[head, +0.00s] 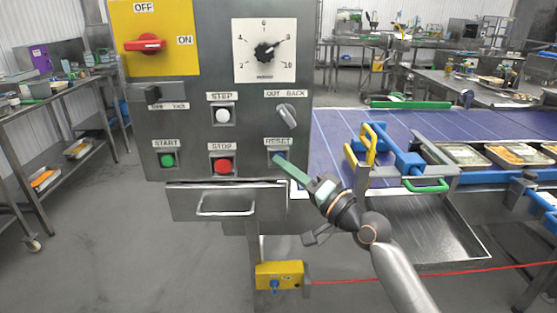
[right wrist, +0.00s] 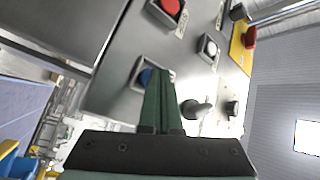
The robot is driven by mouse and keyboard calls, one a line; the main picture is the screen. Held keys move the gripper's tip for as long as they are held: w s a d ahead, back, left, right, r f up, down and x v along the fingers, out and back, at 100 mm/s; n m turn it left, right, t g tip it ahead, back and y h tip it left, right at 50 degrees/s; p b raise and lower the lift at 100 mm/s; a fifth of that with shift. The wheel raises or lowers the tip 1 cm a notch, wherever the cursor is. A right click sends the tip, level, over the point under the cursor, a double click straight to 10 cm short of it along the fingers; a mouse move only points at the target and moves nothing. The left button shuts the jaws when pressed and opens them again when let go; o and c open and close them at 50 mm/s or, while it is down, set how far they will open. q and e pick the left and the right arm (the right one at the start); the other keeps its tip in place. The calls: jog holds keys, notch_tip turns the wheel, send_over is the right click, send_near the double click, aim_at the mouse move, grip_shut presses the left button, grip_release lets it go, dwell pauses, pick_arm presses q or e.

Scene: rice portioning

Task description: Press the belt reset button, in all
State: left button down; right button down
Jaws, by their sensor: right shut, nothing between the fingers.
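The belt reset button is blue, under the RESET label at the lower right of the grey control panel (head: 190,120). In the head view my right gripper (head: 279,160) covers most of it. In the right wrist view the blue reset button (right wrist: 145,76) shows in its square frame just left of the fingertips. My right gripper (right wrist: 163,73) is shut and empty, its green fingers pointing at the button. The tips are at or very close to it; I cannot tell whether they touch. My left gripper is not in view.
Next to the reset button are the red STOP button (head: 222,166) and the green START button (head: 167,160). The OUT/BACK knob (head: 287,115) is above it. The blue belt (head: 335,150) with food trays (head: 458,155) runs to the right. A metal handle (head: 226,209) juts out below the panel.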

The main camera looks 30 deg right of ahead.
jog(key=shift+s+a+p, duration=0.35)
jog(key=shift+s+a, duration=0.05)
jog(key=shift+s, duration=0.35)
jog(key=s+a, duration=0.1)
jog(key=s+p, duration=0.1)
jog(key=s+a, duration=0.1)
jog(key=s, duration=0.1)
jog(key=shift+s+a, duration=0.1)
jog(key=shift+a, duration=0.2)
jog(key=shift+f, duration=0.1)
dwell(0.6)
